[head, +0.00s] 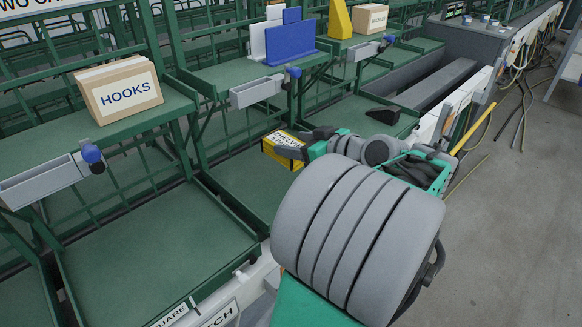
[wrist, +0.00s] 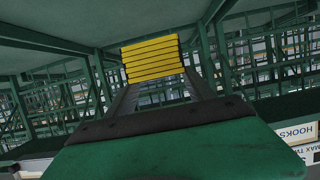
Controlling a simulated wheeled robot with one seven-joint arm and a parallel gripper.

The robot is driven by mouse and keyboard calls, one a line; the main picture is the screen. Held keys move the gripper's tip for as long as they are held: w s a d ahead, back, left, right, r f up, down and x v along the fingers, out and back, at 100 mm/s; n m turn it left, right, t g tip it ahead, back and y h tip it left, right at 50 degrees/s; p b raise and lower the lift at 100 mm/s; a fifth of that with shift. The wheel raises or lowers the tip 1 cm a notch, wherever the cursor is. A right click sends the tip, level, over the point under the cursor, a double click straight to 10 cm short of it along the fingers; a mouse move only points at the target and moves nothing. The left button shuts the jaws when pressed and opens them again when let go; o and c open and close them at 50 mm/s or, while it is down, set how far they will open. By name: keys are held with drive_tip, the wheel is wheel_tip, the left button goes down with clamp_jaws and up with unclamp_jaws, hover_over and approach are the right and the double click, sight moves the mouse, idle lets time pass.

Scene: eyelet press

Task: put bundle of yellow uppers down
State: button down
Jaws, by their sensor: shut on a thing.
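The bundle of yellow uppers (head: 284,150) is a small yellow block with dark edging and lettering on top that I cannot fully read. In the wrist view the bundle (wrist: 153,58) shows as a stack of several yellow layers at the ends of my dark fingers. My gripper (head: 304,142) is shut on the bundle in the head view. It holds the bundle over the lower green shelf area in the middle of the rack. I cannot tell whether the bundle touches the shelf. My arm partly hides the area to its right.
A HOOKS box (head: 121,92) stands on the upper left shelf. Blue and white panels (head: 290,41) stand on the middle upper shelf. A wide lower green shelf (head: 150,235) at left is bare. A dark wedge (head: 382,115) lies right of my gripper. Green rack posts stand between the bays.

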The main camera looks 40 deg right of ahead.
drive_tip(key=w+d+f, duration=0.1)
drive_tip(key=f, duration=0.1)
drive_tip(key=w+d+f, duration=0.2)
drive_tip(key=w+f, duration=0.1)
drive_tip(key=shift+w+d+f+b, duration=0.1)
drive_tip(key=shift+f+b, duration=0.2)
drive_tip(key=shift+f, duration=0.05)
drive_tip(key=shift+w+d+f, duration=0.1)
drive_tip(key=shift+f, duration=0.8)
drive_tip(key=shift+w+d+f, duration=0.1)
drive_tip(key=shift+f, duration=0.75)
drive_tip(key=shift+f+b, duration=0.2)
drive_tip(key=shift+b, duration=0.25)
drive_tip(key=shift+c, duration=1.8)
unclamp_jaws()
drive_tip(key=shift+a, duration=0.1)
